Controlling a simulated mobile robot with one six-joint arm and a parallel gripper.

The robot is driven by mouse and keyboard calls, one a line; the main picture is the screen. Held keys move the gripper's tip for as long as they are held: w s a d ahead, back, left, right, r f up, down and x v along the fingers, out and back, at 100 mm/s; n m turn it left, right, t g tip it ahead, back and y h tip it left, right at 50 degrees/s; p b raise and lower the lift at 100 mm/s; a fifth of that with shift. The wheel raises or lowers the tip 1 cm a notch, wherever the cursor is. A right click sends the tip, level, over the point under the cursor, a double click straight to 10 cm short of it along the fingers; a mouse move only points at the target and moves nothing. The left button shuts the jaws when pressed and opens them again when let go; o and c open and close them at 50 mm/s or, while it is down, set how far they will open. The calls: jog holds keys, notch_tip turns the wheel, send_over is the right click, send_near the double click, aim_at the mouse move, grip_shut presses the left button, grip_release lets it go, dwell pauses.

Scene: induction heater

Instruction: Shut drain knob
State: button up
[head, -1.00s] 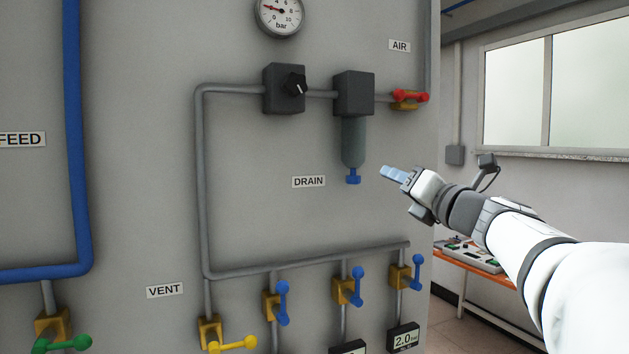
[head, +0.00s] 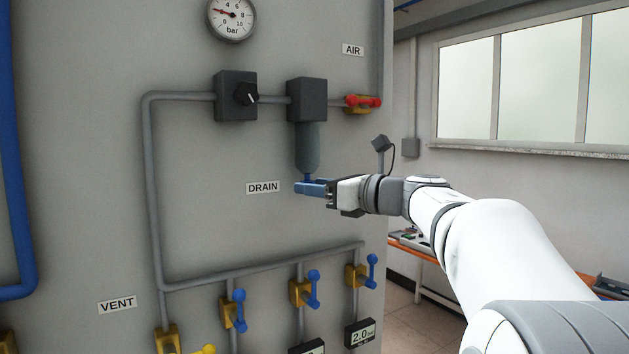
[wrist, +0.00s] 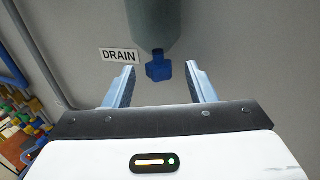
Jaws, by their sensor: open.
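The blue drain knob (wrist: 159,69) hangs under the grey filter bowl (wrist: 153,25) in the wrist view, ahead of the two blue fingers and between their lines. In the head view the knob is mostly hidden behind my fingers, just below the bowl (head: 307,148). I cannot tell whether the fingertips overlap the knob in depth. The DRAIN label (head: 263,188) is left of the fingers.
A pressure gauge (head: 232,18), a black regulator knob (head: 246,94) and a red air valve (head: 362,102) sit above. Several blue-handled valves (head: 313,289) line the pipe below. The panel around the DRAIN label is flat and clear.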

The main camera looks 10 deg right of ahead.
jog(key=shift+a, duration=0.1)
jog(key=shift+c, duration=0.5)
jog(key=c, duration=0.9)
jog(key=shift+o, duration=0.2)
jog(key=shift+f+b, duration=0.1)
jog(key=shift+b, duration=0.3)
jog(key=shift+w+a+r+m+g+h+p, duration=0.1)
jog(key=shift+a+m+g+h+p, duration=0.35)
jog(key=shift+m+h, duration=3.2)
jog(key=shift+a+r+m+g+h+p, duration=0.15)
jog(key=shift+a+m+h+p, duration=0.55)
jog(key=shift+m+h, duration=2.9)
jog(key=shift+w+a+f+m+g+h+p, duration=0.1)
jog(key=shift+a+m+g+h+p, duration=0.35)
jog(key=shift+m+h, duration=3.15)
jog(key=n+h, duration=0.3)
jog(key=h, duration=0.1)
jog(key=shift+a+n, duration=0.1)
jog(key=shift+n, duration=0.15)
